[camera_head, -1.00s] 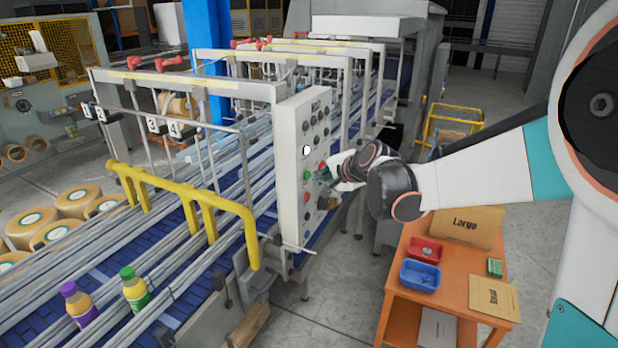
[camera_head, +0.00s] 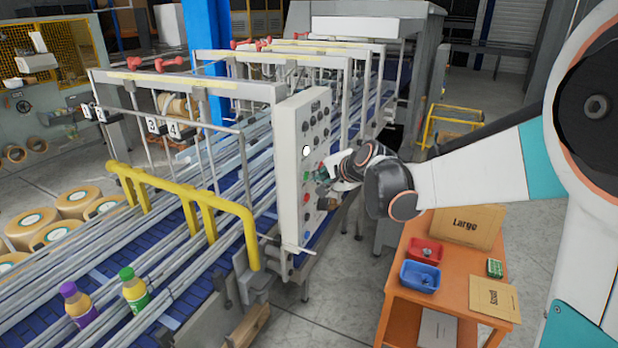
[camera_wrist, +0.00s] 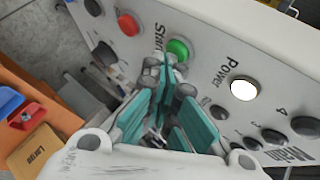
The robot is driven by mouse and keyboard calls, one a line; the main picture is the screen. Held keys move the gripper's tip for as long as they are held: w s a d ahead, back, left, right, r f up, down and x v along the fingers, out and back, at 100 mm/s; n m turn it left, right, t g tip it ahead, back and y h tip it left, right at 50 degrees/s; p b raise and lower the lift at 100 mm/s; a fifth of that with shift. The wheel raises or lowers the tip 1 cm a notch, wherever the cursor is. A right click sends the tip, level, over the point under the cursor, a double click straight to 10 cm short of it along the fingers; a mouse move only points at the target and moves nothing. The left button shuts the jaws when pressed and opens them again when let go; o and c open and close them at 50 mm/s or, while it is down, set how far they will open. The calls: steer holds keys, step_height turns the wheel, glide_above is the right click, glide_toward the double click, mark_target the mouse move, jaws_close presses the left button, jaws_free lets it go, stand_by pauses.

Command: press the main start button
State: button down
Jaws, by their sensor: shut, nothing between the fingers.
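The control panel (camera_head: 293,200) is a pale upright board at the end of the conveyor lanes. In the wrist view, a green button (camera_wrist: 178,48) sits beside the word "Start", with a red button (camera_wrist: 128,25) to its left. A lit white button (camera_wrist: 243,88) sits by the word "Power", and "Main" is printed at the lower right. My gripper (camera_wrist: 168,70) is shut and empty, its teal fingertips just below the green button in the picture. I cannot tell whether they touch it. In the head view, my gripper (camera_head: 325,173) is close to the panel's face, beside the green button (camera_head: 306,175).
Several dark knobs, such as one by the "4" (camera_wrist: 306,126), surround the lit button. An orange table (camera_head: 395,310) with a red bin (camera_head: 425,250), a blue bin (camera_head: 420,276) and cardboard stands right of the panel. Yellow guard rails (camera_head: 190,205) front the conveyor.

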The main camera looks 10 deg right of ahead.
steer(key=shift+w+a, duration=0.1)
steer(key=shift+a, duration=0.05)
stand_by(0.5)
steer(key=shift+s+d, duration=0.55)
steer(key=shift+d, duration=0.2)
steer(key=shift+s+d+b, duration=0.15)
steer(key=shift+s+d, duration=0.6)
steer(key=shift+d, duration=0.3)
steer(key=shift+s+d+b, duration=0.15)
steer(key=shift+s+d, duration=0.6)
steer(key=shift+d, duration=0.25)
steer(key=s+a+f+n+g+h+b, duration=0.2)
steer(key=s+f+n+b, duration=1)
steer(key=s+f+b, duration=1.7)
steer(key=s+f+g+h, duration=0.2)
steer(key=s+f, duration=0.2)
steer(key=shift+n+b, duration=0.3)
steer(key=shift+b, duration=0.1)
